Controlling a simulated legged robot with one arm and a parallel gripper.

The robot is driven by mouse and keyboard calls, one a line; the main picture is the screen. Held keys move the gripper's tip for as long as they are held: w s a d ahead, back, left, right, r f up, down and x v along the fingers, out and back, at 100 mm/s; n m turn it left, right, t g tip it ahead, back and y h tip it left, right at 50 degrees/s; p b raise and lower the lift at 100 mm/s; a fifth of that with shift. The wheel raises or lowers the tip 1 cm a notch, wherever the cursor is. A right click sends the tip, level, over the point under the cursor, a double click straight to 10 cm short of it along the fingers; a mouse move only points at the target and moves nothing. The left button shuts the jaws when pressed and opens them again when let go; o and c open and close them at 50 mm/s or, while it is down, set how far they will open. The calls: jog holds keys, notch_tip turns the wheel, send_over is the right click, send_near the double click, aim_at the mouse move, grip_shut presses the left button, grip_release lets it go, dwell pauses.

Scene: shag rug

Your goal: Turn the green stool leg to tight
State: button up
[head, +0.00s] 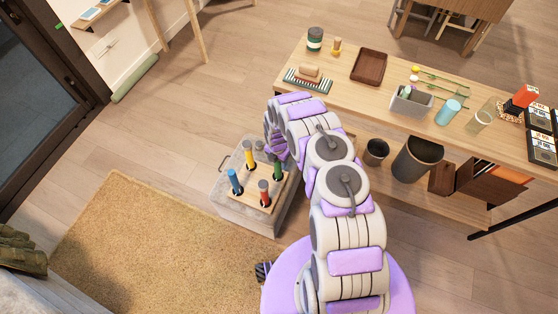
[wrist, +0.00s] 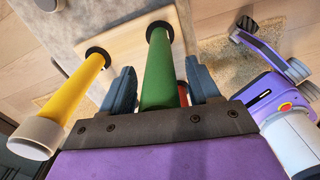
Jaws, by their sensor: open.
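The green stool leg (wrist: 158,75) stands upright in a dark-ringed hole in the wooden stool seat (wrist: 118,45). In the wrist view, my open gripper (wrist: 160,90) has one dark blue finger on each side of the green leg, with gaps visible. In the head view, the green leg (head: 278,169) is partly hidden by my arm. The yellow leg (head: 250,155), blue leg (head: 234,181) and red leg (head: 264,193) also stand in the seat. In the wrist view, the yellow leg (wrist: 75,90) is left of my gripper, and a bit of red shows behind the right finger.
The seat rests on a grey block (head: 250,215) beside a tan shag rug (head: 140,240). A wooden table (head: 345,85) holding a tray (head: 369,67), a grey bin and jars stands at the right. Dark buckets (head: 416,158) are below it. Wooden floor is open at the upper left.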

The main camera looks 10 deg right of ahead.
jog(key=c, duration=1)
jog(key=shift+c, duration=0.2)
jog(key=shift+r, duration=0.1)
jog(key=m+p, duration=0.5)
jog(key=m, duration=1.6)
jog(key=shift+m, duration=0.4)
